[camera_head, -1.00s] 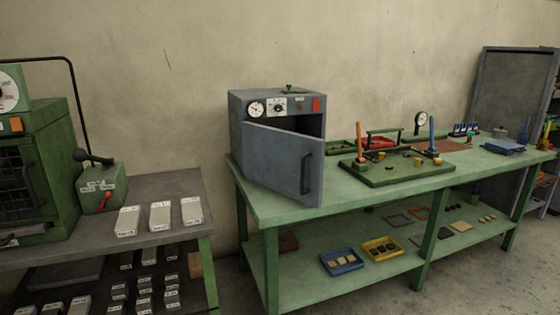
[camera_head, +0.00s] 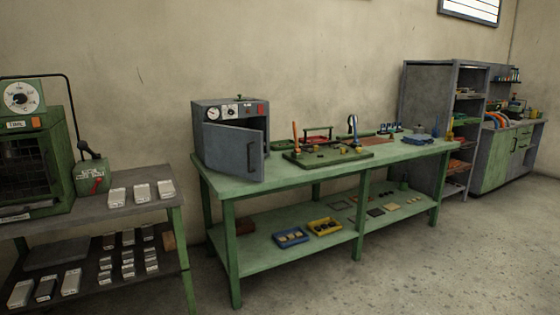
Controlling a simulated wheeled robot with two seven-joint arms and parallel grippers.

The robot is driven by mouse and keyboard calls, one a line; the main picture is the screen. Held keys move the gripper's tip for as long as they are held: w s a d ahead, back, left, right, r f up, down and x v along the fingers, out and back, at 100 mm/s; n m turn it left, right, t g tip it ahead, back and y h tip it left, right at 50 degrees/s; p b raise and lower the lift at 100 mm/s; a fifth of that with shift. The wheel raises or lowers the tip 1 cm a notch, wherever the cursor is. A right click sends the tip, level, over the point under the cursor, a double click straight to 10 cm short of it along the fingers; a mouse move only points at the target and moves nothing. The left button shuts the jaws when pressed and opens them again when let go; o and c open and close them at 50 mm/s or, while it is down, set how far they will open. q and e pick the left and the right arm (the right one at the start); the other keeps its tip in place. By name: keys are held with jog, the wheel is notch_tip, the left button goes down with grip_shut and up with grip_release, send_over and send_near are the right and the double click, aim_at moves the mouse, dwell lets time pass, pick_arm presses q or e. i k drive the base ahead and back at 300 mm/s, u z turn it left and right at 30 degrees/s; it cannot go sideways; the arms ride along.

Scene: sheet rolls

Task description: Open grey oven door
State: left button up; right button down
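The grey oven (camera_head: 233,112) stands on the left end of the green workbench (camera_head: 300,178). It has dials and a red switch along its top front. Its grey door (camera_head: 230,147) stands ajar, hinged at the left, with the dark handle (camera_head: 251,157) near its right edge. Part of the dark oven interior shows above and to the right of the door. Neither of my grippers is in view.
A dark side table (camera_head: 135,185) with grey blocks and a green machine (camera_head: 30,160) stands at left. A green tray (camera_head: 328,157) with tools lies right of the oven. A grey shelf cabinet (camera_head: 430,115) stands beyond the bench. Floor (camera_head: 400,260) in front is clear.

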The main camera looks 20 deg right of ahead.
aim_at(239, 152)
jog(key=z, duration=0.7)
jog(key=i, duration=0.9)
jog(key=z, duration=0.6)
jog(key=i, duration=1.6)
jog(key=u, duration=1.3)
jog(key=i, duration=0.9)
jog(key=u, duration=0.95)
